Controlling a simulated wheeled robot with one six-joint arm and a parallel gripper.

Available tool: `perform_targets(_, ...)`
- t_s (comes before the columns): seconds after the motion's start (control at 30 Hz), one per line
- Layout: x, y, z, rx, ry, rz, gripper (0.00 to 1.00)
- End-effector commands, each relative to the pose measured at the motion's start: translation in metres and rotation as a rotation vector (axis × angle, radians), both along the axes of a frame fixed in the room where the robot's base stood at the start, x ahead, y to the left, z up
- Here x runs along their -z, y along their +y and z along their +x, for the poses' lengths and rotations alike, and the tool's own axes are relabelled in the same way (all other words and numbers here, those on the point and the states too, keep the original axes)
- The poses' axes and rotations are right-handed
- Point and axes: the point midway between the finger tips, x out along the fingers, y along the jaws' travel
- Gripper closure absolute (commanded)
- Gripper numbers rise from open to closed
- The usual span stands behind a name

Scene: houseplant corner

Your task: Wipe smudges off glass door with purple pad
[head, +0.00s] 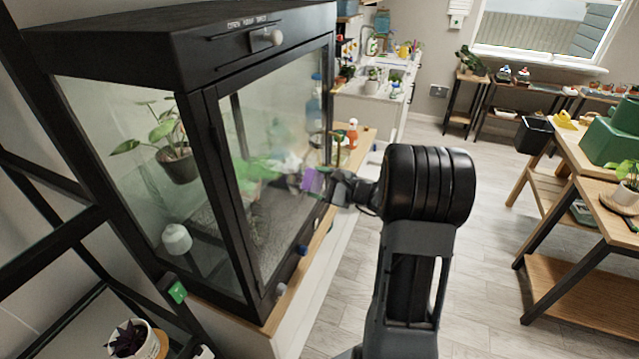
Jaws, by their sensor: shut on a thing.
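The glass door (262,221) is the black-framed front of a tall glass cabinet on the left. My gripper (325,184) is shut on the purple pad (313,180), holding it upright at the right part of the door. The pad is close to the glass; I cannot tell whether it touches. Whitish and greenish blurred patches (262,168) show at mid-height on the door, left of the pad. I cannot tell which are smudges and which are things behind the glass. My arm hides part of the view right of the door.
A hanging potted plant (178,160) shows through the cabinet's side glass. A door knob (277,37) sticks out from the black top. A wooden ledge (300,272) runs below the door. Wooden tables (575,150) stand at right; the floor (480,200) between is clear.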

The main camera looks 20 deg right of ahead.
Motion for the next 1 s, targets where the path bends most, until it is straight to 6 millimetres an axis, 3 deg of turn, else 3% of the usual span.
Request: perform_targets(1.0,0.0,0.012,0.014,0.0,0.0,0.0,0.54)
